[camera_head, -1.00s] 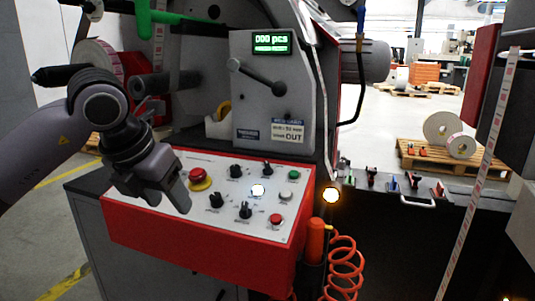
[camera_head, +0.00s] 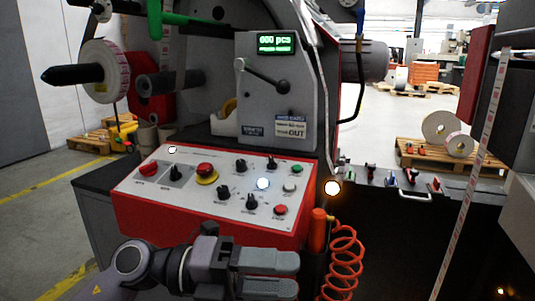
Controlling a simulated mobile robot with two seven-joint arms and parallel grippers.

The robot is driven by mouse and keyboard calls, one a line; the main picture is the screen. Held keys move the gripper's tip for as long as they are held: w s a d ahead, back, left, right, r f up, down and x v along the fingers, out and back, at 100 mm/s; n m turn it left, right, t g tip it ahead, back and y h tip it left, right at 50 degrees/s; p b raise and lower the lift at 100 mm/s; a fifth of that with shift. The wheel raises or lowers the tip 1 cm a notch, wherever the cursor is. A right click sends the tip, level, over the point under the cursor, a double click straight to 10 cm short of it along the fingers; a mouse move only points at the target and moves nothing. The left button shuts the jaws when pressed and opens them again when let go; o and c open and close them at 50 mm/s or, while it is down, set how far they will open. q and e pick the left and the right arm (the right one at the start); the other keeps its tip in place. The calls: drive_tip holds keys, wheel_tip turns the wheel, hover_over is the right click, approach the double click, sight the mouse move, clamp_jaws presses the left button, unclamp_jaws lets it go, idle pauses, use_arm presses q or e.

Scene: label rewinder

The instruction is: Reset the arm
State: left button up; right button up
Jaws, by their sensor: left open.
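My left arm comes in low from the left in the head view. Its gripper (camera_head: 290,275) points right, in front of and below the control panel (camera_head: 150,206), apart from the buttons. Its two fingers are apart, with nothing seen between them. The panel is white-topped with a red front. It bears a red mushroom button (camera_head: 206,170), several black knobs, a lit white button (camera_head: 263,184), a green button (camera_head: 288,188) and red buttons. My right gripper is not in view.
The rewinder's grey housing (camera_head: 270,85) with a green display (camera_head: 276,43) stands behind the panel. A coiled orange hose (camera_head: 345,255) hangs right of the panel. A label roll (camera_head: 104,70) sits at left. Pallets stand on the far floor.

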use_arm(q)
drive_tip(key=w+a+f+n+t+y, duration=0.25)
drive_tip(key=a+f+n+t, duration=0.35)
drive_tip(key=n+t, duration=0.55)
drive_tip(key=w+a+f+n+t+y, duration=0.2)
drive_tip(key=a+f+n+t+y, duration=0.45)
drive_tip(key=n, duration=0.85)
drive_tip(key=s+a+f+n+g+y, duration=0.3)
drive_tip(key=s+a+f+n, duration=0.15)
drive_tip(key=s+f, duration=0.5)
drive_tip(key=s+a+f+n+g+y, duration=0.3)
drive_tip(key=s+f+n, duration=0.3)
drive_tip(key=f, duration=0.7)
wheel_tip(320, 180, up, 15)
drive_tip(key=a+p, duration=0.1)
drive_tip(key=p, duration=1.7)
drive_tip(key=shift+a+r+y, duration=0.2)
drive_tip(key=shift+y, duration=0.2)
drive_tip(key=shift+w, duration=0.1)
